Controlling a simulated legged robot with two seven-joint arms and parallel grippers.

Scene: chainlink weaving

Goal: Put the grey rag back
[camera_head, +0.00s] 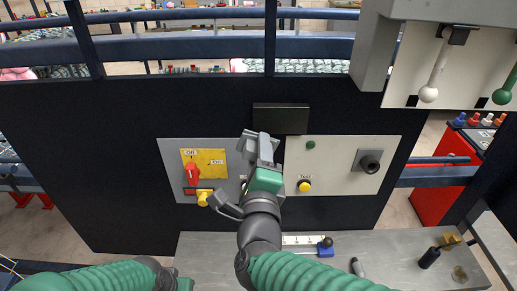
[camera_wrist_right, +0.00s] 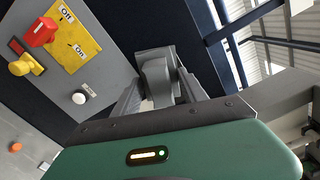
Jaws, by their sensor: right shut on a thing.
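My right gripper (camera_head: 262,150) is raised in front of the control panel and is shut on a grey folded thing, which I take to be the grey rag (camera_head: 247,143). In the right wrist view the grey rag (camera_wrist_right: 157,72) sticks out beyond the fingers (camera_wrist_right: 160,98); parts of it are hidden between them. It is clear of the grey table. My left arm crosses the lower left of the head view; its fingers are out of the picture.
A yellow plate (camera_head: 209,161) with a red switch (camera_head: 193,174) and a yellow knob (camera_head: 203,198) are left of the gripper. A yellow button (camera_head: 304,186) is to its right. The grey table (camera_head: 210,250) below holds a dark bottle (camera_head: 429,257). A dark box (camera_head: 280,118) is above.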

